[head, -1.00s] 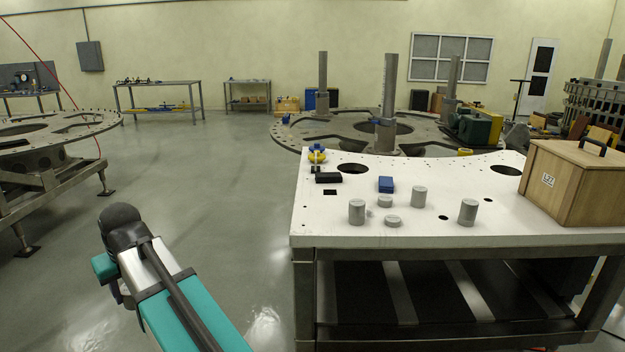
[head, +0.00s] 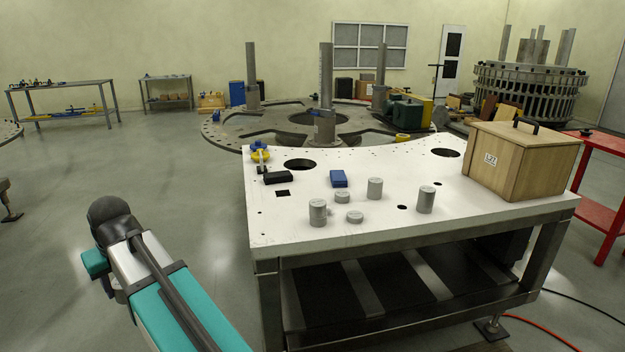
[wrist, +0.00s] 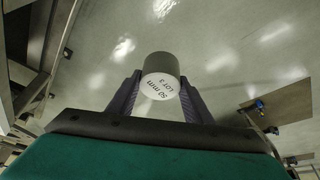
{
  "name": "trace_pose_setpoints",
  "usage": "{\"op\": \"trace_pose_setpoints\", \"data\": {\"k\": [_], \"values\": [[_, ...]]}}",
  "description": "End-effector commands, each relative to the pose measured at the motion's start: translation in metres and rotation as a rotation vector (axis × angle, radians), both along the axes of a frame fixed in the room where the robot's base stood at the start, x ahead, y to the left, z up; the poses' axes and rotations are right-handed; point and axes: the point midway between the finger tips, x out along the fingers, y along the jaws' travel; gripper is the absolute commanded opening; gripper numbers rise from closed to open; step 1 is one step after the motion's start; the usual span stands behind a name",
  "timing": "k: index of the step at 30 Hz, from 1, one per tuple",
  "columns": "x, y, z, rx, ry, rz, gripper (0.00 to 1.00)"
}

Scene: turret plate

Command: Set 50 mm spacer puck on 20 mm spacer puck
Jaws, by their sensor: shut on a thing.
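In the wrist view my gripper (wrist: 160,86) is shut on the 50 mm spacer puck (wrist: 160,66), a grey cylinder whose white end reads "50 mm LOT 3". Open floor shows behind it, apart from the table. In the head view my arm is at lower left, and the gripper and held puck cannot be made out. Two short grey pucks, one at front (head: 355,216) and one behind (head: 342,196), stand on the white table top (head: 290,228). Their labels are too small to read, so I cannot tell which is the 20 mm spacer puck.
Taller grey cylinders stand around the short pucks, at left (head: 318,213), behind (head: 375,188) and right (head: 426,200). A blue block (head: 339,178), a black block (head: 278,177) and a wooden box (head: 522,160) are also on the table. Floor left of the table is clear.

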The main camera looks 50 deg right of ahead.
Motion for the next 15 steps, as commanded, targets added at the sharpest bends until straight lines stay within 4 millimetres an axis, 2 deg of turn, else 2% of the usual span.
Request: {"op": "trace_pose_setpoints", "data": {"k": [10, 15], "values": [[0.0007, 0.008, 0.0008, -0.001, -0.001, 0.012, 0.12], [0.0042, -0.0009, 0.0026, 0.0, -0.001, 0.019, 0.12]]}}
